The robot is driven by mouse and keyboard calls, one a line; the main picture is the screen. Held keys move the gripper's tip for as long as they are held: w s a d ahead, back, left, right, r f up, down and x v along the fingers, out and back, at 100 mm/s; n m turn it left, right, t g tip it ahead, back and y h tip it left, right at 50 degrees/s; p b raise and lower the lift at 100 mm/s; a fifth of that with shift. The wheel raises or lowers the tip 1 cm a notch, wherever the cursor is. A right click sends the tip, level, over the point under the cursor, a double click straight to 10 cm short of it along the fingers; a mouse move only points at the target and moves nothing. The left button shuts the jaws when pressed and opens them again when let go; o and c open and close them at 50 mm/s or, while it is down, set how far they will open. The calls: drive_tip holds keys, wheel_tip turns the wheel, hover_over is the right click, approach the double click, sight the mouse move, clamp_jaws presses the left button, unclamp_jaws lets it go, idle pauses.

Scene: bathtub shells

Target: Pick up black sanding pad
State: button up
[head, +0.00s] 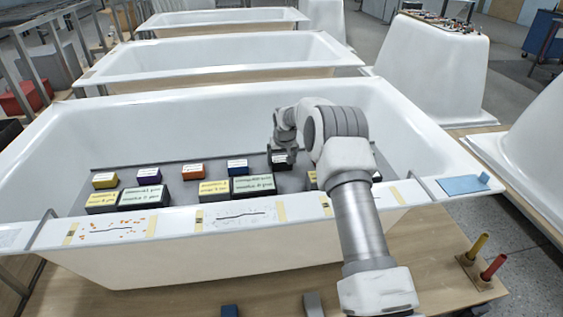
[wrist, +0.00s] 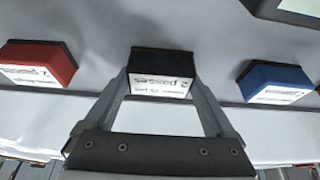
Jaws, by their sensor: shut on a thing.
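The black sanding pad (wrist: 162,64) is a small block with a white printed label on its side. In the wrist view my gripper (wrist: 163,82) has its two fingers on either side of the pad, shut on it. In the head view the black pad (head: 282,164) is partly hidden by my gripper (head: 281,154), inside the nearest white bathtub. I cannot tell whether the pad touches the grey surface under it.
A blue pad (wrist: 276,80) and a red pad (wrist: 38,63) flank the black one. Yellow (head: 105,180), purple (head: 149,175) and orange (head: 193,171) pads sit on the grey board. Larger labelled blocks (head: 253,187) stand in front. The tub rim (head: 180,222) runs along the front.

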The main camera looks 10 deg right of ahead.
sight(281, 156)
drive_tip(key=shift+r, duration=0.65)
wheel_tip(281, 156, up, 3)
drive_tip(key=shift+f+p, duration=0.15)
drive_tip(key=shift+p, duration=0.35)
drive_tip(key=s+d+r+p, duration=0.1)
drive_tip(key=s+d+r, duration=0.6)
drive_tip(key=d, duration=0.2)
drive_tip(key=shift+d, duration=0.2)
